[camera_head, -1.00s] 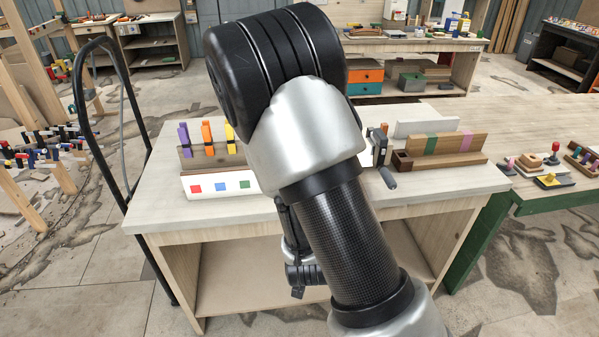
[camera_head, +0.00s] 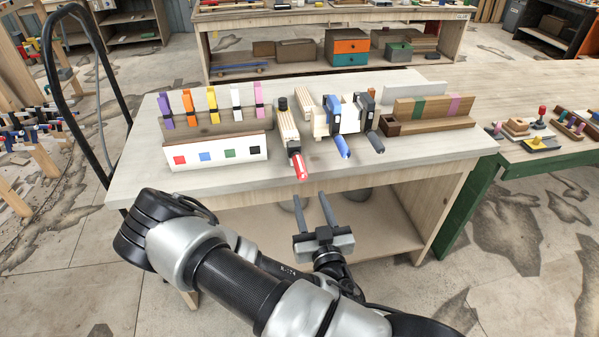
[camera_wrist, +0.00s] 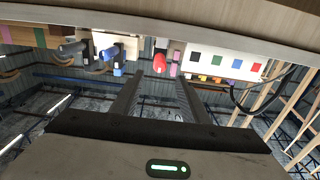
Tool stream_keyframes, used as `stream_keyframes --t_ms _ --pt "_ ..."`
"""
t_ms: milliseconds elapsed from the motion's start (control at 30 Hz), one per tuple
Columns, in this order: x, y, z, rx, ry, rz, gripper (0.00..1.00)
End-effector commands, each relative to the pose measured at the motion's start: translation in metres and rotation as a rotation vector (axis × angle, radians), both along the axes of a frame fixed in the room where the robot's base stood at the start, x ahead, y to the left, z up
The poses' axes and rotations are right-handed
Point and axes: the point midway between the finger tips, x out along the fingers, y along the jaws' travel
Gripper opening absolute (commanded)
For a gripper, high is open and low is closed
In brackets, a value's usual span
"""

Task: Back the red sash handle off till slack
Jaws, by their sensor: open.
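The red sash handle (camera_head: 299,167) sticks out over the front edge of the workbench, at the near end of a clamp (camera_head: 290,130) with a dark bar and a wooden strip. In the wrist view the red handle (camera_wrist: 159,62) shows beyond my fingers, near the upper middle. My gripper (camera_head: 313,198) is open and empty, in front of the bench edge and below the red handle, apart from it. In the wrist view my two fingers (camera_wrist: 158,88) stand wide apart with nothing between them. A blue handle (camera_head: 343,147) and a dark grey handle (camera_head: 375,142) belong to clamps to the right.
A white board with coloured squares (camera_head: 216,152) and several coloured clips stand on the bench (camera_head: 140,185) at left. A wooden block with green and pink bands (camera_head: 430,110) stands at right. Open floor lies before the bench.

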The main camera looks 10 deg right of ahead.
Motion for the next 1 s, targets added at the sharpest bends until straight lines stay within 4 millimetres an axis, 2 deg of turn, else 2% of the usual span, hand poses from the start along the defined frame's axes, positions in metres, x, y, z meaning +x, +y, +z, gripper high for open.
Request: stream_keyframes --t_ms 33,167,300,600,800,1000 --pt "0.009 0.002 -0.01 0.002 -0.005 0.003 0.41" --pt "0.03 0.001 -0.005 0.001 -0.004 0.001 0.41" --pt "0.062 0.001 0.0 -0.001 -0.002 0.001 0.41" --pt "0.119 0.0 -0.001 -0.001 0.001 0.0 0.41" --pt "0.137 0.0 -0.001 0.0 0.003 -0.001 0.41" --pt "0.14 0.0 -0.001 -0.001 0.003 -0.002 0.41"
